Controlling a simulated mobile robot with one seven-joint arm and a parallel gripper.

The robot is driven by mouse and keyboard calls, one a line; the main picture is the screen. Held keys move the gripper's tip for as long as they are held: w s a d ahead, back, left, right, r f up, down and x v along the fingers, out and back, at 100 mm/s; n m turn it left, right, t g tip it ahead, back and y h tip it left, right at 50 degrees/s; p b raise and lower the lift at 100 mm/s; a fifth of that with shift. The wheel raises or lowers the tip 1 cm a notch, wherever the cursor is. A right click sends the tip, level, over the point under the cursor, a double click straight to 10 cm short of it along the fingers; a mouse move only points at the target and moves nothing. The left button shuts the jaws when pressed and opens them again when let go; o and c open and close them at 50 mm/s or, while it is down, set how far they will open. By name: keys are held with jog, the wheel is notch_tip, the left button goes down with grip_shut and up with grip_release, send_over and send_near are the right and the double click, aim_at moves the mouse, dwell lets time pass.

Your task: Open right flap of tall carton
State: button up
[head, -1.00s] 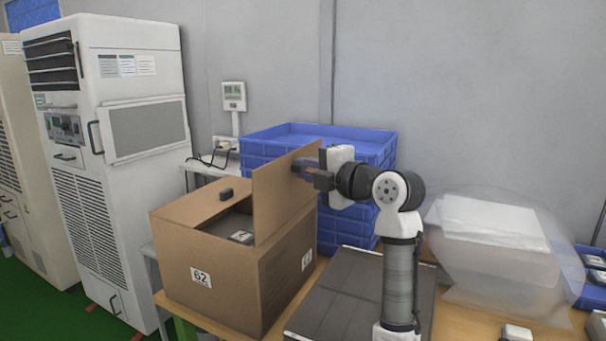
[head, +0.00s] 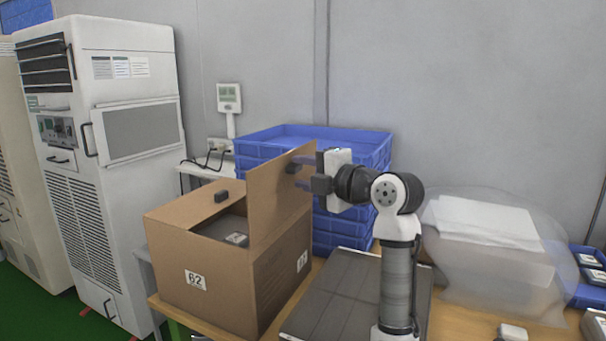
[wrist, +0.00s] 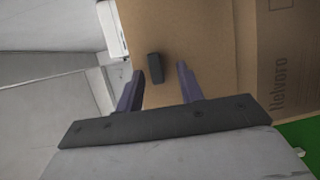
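The tall brown carton (head: 230,282), labelled 62, stands on the table. Its right flap (head: 268,192) stands upright along the carton's right top edge. A small black block on the flap (head: 293,168) also shows in the wrist view (wrist: 154,68). The other flap (head: 186,210) lies roughly flat, with a black block (head: 221,196) on it. My gripper (head: 318,180) is at the right of the upright flap, facing its outer face. In the wrist view its fingers (wrist: 158,70) are apart, one on each side of the block, with gaps; nothing is gripped.
Blue stacked crates (head: 350,141) stand close behind my gripper and the flap. A dark mat (head: 335,300) lies right of the carton. A clear plastic bag (head: 490,270) is further right. A tall white cabinet (head: 120,200) stands at left.

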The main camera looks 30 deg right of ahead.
jog(key=b+v, duration=0.2)
jog(key=v, duration=1.1)
jog(key=shift+d, duration=0.15)
jog(key=shift+s, duration=0.1)
